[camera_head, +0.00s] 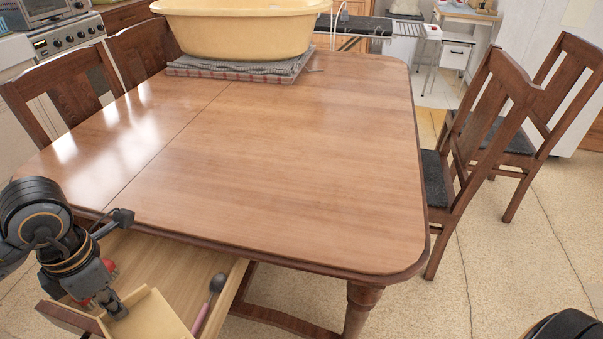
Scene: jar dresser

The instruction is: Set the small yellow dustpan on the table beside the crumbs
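The small yellow dustpan (154,315) shows at the bottom left, in the open drawer area under the table's near edge; its lower part is cut off by the frame. My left gripper (108,300) points down at its left edge, touching or very close to it. I cannot tell whether its fingers are closed on the dustpan. The wooden table (280,160) has a wide bare top, and I can make out no crumbs on it. My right gripper is not in view.
A large yellow tub (245,30) stands on folded cloths (235,69) at the table's far end. The open drawer (232,290) holds a utensil with a pink handle (201,318). Chairs stand left (62,92) and right (480,150). The table's middle and near right are clear.

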